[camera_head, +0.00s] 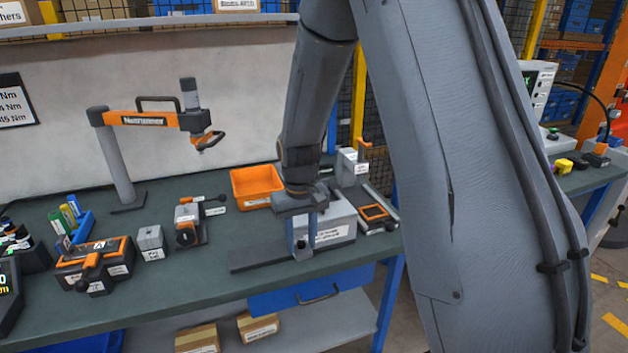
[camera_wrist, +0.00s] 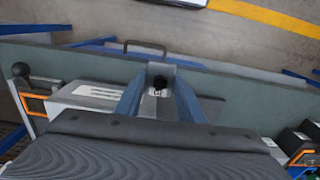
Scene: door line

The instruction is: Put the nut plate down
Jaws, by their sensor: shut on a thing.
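My gripper (camera_head: 304,240) hangs low over the right part of the bench, in front of a grey box (camera_head: 336,222) with a white label. In the wrist view my gripper's two blue fingers (camera_wrist: 159,100) are shut on a small grey piece with a dark round spot, which I take to be the nut plate (camera_wrist: 160,68). In the head view the fingers mostly hide this piece. I cannot tell whether it touches the dark base strip (camera_head: 262,258) below it.
The green bench (camera_head: 190,272) holds an orange bin (camera_head: 257,186), a grey block (camera_head: 151,241), a clamp-like fixture (camera_head: 189,224) and an orange-black tool case (camera_head: 95,264). An orange arm (camera_head: 150,119) stands behind them. A tray with an orange frame (camera_head: 374,212) lies right of the grey box.

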